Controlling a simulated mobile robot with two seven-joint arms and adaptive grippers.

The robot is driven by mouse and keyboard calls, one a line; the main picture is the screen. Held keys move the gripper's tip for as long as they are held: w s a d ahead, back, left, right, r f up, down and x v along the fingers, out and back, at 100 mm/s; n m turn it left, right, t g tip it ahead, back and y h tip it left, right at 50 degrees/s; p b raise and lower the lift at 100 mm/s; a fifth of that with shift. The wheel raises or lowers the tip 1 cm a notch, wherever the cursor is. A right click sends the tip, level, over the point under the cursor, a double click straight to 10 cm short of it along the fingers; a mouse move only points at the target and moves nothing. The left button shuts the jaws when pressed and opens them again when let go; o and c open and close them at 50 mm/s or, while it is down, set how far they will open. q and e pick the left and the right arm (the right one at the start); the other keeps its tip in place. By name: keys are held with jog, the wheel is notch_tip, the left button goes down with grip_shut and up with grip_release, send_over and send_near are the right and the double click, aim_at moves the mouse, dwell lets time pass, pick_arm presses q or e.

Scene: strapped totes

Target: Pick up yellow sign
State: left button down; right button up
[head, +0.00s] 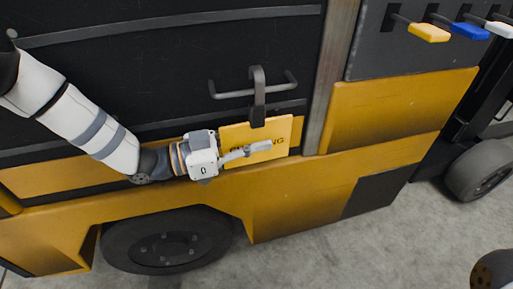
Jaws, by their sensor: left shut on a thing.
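The yellow sign (282,130) is a flat plate with dark lettering, partly covered by my gripper. It stands upright against the side of a yellow and black vehicle, just under a dark hook. My left gripper (258,149) reaches in from the left and is shut on the sign, with one finger lying across its front. The other finger is hidden behind the sign. I cannot tell whether the sign still touches the vehicle.
A dark hook and handle bar (257,92) stick out above the sign. A vertical metal post (334,75) stands to its right. Yellow, blue and white levers (429,33) project at top right. A wheel (168,243) sits below. Grey floor (350,250) is clear in front.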

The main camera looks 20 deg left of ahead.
pick_arm(q)
jog(key=s+d, duration=1)
jog(key=s, duration=0.5)
jog(key=shift+r+p, duration=0.2)
jog(key=shift+p, duration=0.2)
jog(key=b, duration=0.1)
send_over(257, 161)
jog(key=f, duration=0.2)
jog(key=shift+w+a+f+b, duration=0.1)
jog(key=shift+w+f+b, duration=0.1)
jog(key=shift+f+b, duration=0.2)
jog(key=shift+f, duration=0.1)
jog(key=shift+f, duration=0.1)
jog(key=shift+f, duration=0.15)
jog(key=c, duration=1.8)
grip_release()
